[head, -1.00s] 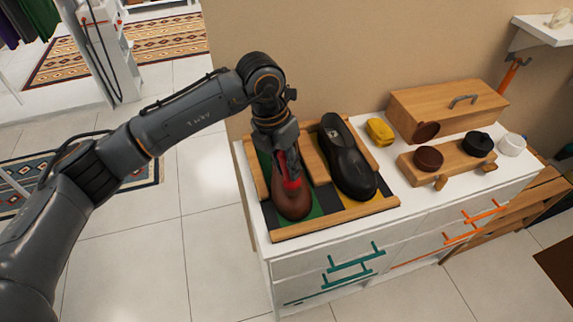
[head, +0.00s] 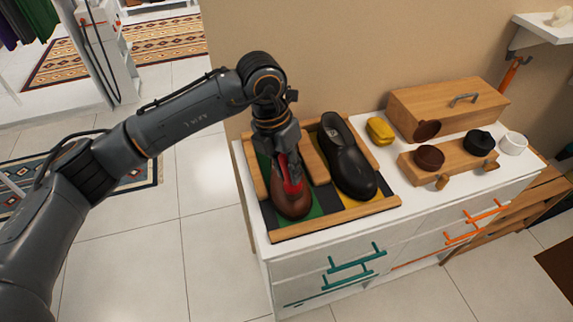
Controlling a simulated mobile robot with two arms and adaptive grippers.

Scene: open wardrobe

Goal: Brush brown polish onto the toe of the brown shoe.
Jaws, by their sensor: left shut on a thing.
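The brown shoe (head: 291,205) lies in the left compartment of a wooden tray (head: 335,220), its toe toward the front edge. My left gripper (head: 291,172) is right above this shoe, pointing down and shut on a red object, apparently the brush (head: 293,187). The red part is at the shoe's upper front; its lower end and any bristles are hidden, so I cannot tell whether it touches the toe. The gripper hides the rear of the shoe. A round brown pot (head: 429,157), apparently the brown polish, sits in a wooden holder. My right gripper is not in view.
A black shoe (head: 347,160) fills the tray's right compartment. A yellow cloth or sponge (head: 380,131), a wooden box (head: 450,103), a black pot (head: 478,143) and a white cup (head: 513,143) stand to the right on the white cabinet. The wall is close behind.

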